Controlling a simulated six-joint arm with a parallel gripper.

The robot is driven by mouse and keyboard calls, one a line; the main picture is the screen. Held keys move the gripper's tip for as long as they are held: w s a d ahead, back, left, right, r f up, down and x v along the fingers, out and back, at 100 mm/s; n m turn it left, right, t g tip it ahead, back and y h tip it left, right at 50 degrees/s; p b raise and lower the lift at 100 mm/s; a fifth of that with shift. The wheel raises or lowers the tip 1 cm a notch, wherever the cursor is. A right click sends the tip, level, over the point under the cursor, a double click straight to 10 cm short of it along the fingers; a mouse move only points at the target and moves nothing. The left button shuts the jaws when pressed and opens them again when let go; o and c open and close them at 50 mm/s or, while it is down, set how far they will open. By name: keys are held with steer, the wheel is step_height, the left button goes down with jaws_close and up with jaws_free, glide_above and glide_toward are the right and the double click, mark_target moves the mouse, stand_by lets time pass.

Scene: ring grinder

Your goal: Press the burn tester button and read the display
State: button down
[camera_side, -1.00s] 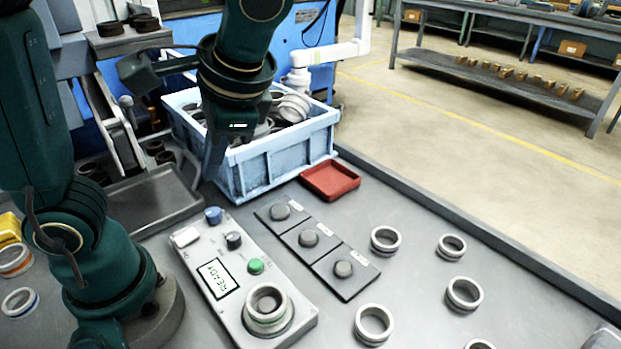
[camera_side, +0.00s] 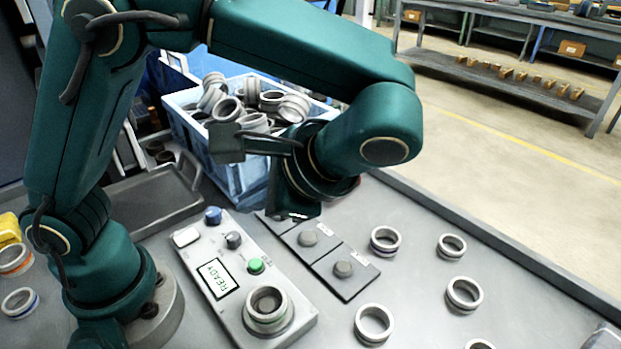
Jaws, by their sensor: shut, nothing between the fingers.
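The tester (camera_side: 243,325) is a grey box on the bench at lower middle. My gripper (camera_side: 277,207) points down beyond the tester's far end, near the dark pads. It is shut and empty, apart from the green button. My wrist partly hides its fingers.
The tester also carries a blue knob (camera_side: 213,215), a black knob (camera_side: 234,240) and a white key (camera_side: 186,237). Dark pads (camera_side: 343,285) with round knobs lie right of it. A blue crate (camera_side: 222,178) of rings stands behind. Loose rings (camera_side: 374,324) lie at right.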

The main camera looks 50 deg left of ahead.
mark_target(256, 265)
steer(key=shift+f, duration=4.4)
steer(key=shift+f, duration=0.4)
